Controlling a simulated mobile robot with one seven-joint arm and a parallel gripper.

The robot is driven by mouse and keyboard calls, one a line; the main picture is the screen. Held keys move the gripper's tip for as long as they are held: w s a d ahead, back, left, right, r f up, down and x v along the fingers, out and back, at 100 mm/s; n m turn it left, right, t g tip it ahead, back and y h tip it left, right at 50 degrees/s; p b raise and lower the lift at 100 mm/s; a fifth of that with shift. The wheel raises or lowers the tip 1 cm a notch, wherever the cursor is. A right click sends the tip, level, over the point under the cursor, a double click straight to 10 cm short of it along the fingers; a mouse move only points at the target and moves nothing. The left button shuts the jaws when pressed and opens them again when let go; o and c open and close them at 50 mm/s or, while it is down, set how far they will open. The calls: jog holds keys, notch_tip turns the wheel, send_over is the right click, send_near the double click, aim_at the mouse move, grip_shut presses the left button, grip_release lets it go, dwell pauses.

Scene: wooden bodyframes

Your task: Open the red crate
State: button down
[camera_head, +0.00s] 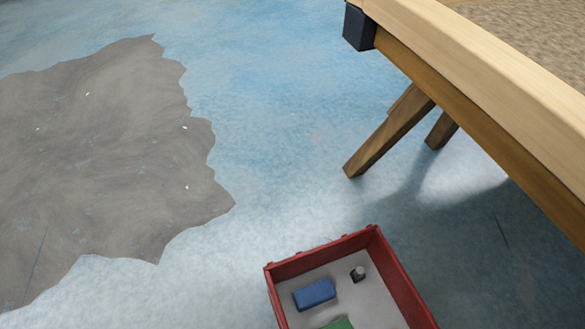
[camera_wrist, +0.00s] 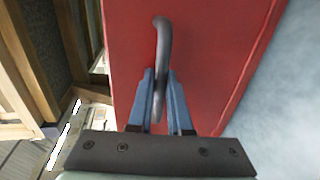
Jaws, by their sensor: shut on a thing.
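The red crate (camera_head: 400,283) is at the bottom of the head view, cut off by the lower edge. Its top shows open, with a grey inside. A blue block (camera_head: 314,294), a small dark and grey piece (camera_head: 358,273) and part of a green thing (camera_head: 340,323) lie in it. In the wrist view, a red panel (camera_wrist: 215,50) carries a curved grey handle (camera_wrist: 163,38). My gripper (camera_wrist: 160,76) is shut on this handle, with one blue finger on each side. My gripper does not show in the head view.
A wooden table (camera_head: 480,70) with angled legs stands at the upper right, close to the crate. Blue floor (camera_head: 270,130) with a grey patch (camera_head: 100,150) lies open to the left. Wooden framing (camera_wrist: 35,70) shows left of the panel in the wrist view.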

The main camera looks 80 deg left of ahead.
jog(key=c, duration=1.1)
grip_release()
jog(key=shift+c, duration=0.2)
jog(key=p+v, duration=0.2)
jog(key=v, duration=1.1)
